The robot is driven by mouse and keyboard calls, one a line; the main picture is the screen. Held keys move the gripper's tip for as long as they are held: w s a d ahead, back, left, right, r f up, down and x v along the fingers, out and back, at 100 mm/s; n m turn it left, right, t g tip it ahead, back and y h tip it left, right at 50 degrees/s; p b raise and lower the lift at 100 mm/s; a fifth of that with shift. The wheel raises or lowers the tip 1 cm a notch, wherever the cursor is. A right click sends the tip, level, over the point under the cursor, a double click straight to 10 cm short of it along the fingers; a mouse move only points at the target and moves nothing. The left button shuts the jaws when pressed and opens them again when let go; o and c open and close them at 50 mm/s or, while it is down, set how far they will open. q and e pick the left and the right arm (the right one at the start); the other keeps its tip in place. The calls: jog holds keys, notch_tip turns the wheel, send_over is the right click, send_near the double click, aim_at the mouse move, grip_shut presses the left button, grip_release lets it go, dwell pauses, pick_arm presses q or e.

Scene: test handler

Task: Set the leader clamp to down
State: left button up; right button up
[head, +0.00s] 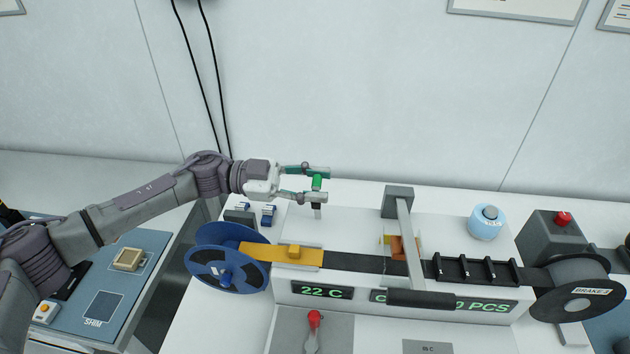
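My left gripper (317,184) reaches in from the left above the back left of the machine. Its two fingers are spread, one farther and one nearer. An upright green handle (317,182), which appears to be the leader clamp's, stands between the fingertips, with a grey stem (317,212) showing below the near finger. The near finger hides part of it, and I see no clear grip on it. The yellow leader strip (257,251) runs from the blue reel (213,235) along the track, with a small yellow block (294,252) on it. My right gripper is out of view.
A grey post (398,192) carries an arm with a black bar (421,299) over the track. A red-knobbed lever (314,320) stands in front. A grey reel (578,270), a red button (563,218) and a blue roll (487,224) are at the right.

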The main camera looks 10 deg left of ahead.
pick_arm(q)
jog(key=shift+r, duration=0.2)
grip_shut()
jog(key=shift+s+f+m, duration=0.1)
jog(key=shift+s+m, duration=0.15)
jog(key=shift+m, duration=0.15)
jog(key=shift+s+b, duration=0.15)
jog(key=shift+b, duration=0.15)
jog(key=s+f+m+b, duration=0.3)
jog(key=s+m+b, duration=0.2)
jog(key=m, duration=0.1)
jog(key=shift+s+f, duration=0.2)
jog(key=shift+f, duration=0.1)
